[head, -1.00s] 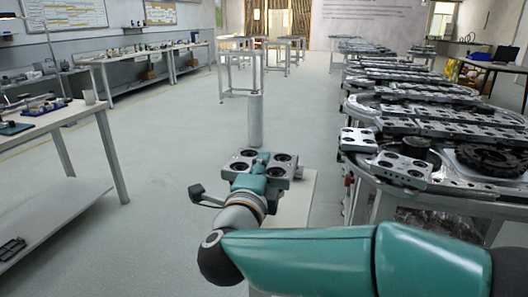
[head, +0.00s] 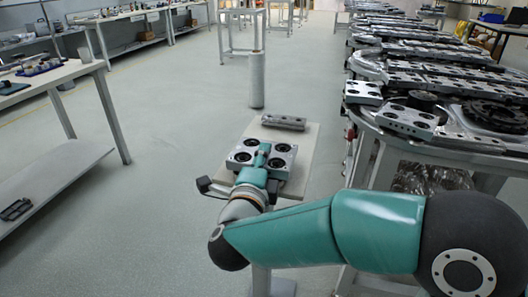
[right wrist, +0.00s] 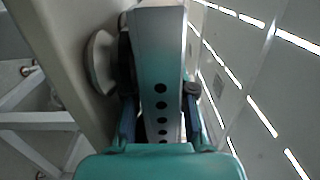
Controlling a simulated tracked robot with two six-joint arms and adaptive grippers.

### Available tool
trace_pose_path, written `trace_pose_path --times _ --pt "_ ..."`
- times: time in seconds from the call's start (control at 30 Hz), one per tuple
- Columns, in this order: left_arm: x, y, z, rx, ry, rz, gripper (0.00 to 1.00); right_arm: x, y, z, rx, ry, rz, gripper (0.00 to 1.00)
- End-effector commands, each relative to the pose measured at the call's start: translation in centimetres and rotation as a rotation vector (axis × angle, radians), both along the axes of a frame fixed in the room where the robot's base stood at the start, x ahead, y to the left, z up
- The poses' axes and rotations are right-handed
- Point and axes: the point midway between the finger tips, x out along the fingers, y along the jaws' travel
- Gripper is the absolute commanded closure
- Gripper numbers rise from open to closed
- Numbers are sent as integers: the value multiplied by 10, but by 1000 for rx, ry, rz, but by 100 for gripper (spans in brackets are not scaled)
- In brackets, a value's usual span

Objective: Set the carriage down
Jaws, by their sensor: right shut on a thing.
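The carriage (head: 289,157) is a flat silver-grey plate with several black rollers on its upper face. My right gripper (head: 262,153) is shut on it, and the fingers lie across its middle. The carriage is level over the small pale table (head: 305,140). In the right wrist view the carriage (right wrist: 160,45) is seen edge-on with a row of dark holes, between the two fingers. A round disc on its side is close to the pale table surface (right wrist: 60,50); I cannot tell whether they touch. My left gripper is out of view.
A grey bar (head: 284,122) lies at the small table's far end. The ring track (head: 450,140), with several similar carriages, stands close on the right. A grey post (head: 256,80) stands beyond the small table. A workbench (head: 60,85) is at the left, with open floor between.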

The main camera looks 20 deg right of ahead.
Motion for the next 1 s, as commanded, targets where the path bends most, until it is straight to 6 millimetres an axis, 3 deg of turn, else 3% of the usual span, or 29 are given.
trace_pose_path --times 0.27,0.3,0.33,0.73,1.0 --pt "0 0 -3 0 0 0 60 0 0 2 0 -9 -1 100" --pt "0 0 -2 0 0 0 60 0 0 -1 1 0 0 70" --pt "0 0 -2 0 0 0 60 0 0 -1 0 0 0 65" --pt "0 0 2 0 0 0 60 0 0 3 0 0 0 65" --pt "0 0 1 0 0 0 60 -34 21 0 0 0 5 65"
